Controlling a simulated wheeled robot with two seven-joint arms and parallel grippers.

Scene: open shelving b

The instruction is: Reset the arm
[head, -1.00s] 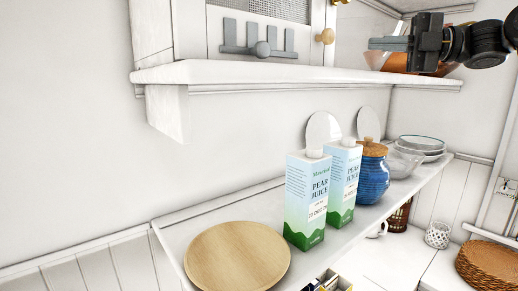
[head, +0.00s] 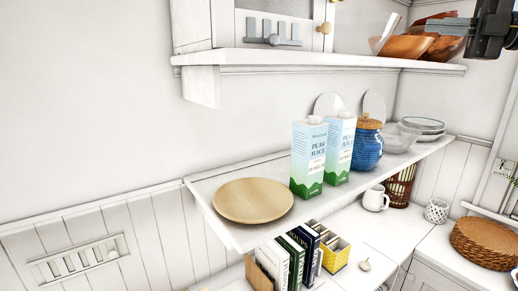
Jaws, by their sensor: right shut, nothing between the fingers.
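My right gripper (head: 440,25) is at the upper right edge of the head view, in front of the wooden bowls (head: 408,46) on the upper shelf. Its fingers point left, are shut and hold nothing. Most of the right arm is cut off by the frame edge. My left gripper is not in view.
The lower shelf (head: 232,232) holds a round wooden plate (head: 253,200), two pear juice cartons (head: 308,160), a blue jar (head: 367,148) and glass bowls (head: 422,126). The upper shelf (head: 330,61) juts out above. Books (head: 272,262), a white mug (head: 375,199) and woven mats (head: 487,243) lie below.

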